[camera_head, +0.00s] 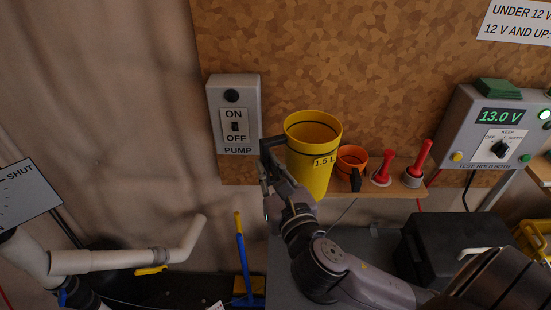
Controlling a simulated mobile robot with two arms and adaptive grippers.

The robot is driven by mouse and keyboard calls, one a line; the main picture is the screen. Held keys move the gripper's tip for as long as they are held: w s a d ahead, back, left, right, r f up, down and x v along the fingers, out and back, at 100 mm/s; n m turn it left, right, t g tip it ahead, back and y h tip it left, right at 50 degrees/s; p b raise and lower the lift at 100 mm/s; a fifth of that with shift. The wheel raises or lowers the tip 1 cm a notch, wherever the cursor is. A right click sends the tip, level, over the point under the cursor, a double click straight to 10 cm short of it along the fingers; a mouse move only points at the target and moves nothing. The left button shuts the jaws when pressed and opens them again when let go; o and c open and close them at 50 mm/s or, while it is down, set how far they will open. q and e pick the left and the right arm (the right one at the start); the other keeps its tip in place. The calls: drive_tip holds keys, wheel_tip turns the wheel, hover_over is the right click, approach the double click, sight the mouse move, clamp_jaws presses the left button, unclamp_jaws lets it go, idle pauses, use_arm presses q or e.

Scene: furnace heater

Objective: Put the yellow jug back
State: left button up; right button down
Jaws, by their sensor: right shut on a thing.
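The yellow jug (309,165) is a tall open cup marked 1.5 L, with a dark line inside near its rim. It is upright, in front of the wooden board and beside the orange cup, at the left part of the shelf. My right gripper (272,163) is at the jug's left side, shut on it, with its arm coming up from the lower right. The jug's base is partly behind my arm, so I cannot tell whether it rests on the shelf. My left gripper is not in view.
A narrow wooden shelf (396,189) holds an orange cup (351,158) and two red-handled tools (418,158). The pump switch box (234,115) is on the wall left of the jug. A tester box (492,130) reads 13.0 V at right. A black case (446,245) sits below.

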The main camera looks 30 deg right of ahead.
drive_tip(key=w+d+p, duration=0.3)
drive_tip(key=w+d, duration=0.4)
drive_tip(key=w, duration=0.4)
wheel_tip(320, 180, down, 7)
drive_tip(key=shift+w, duration=0.2)
drive_tip(key=shift+f+b, duration=0.15)
drive_tip(key=shift+b, duration=0.2)
drive_tip(key=c, duration=1.6)
unclamp_jaws()
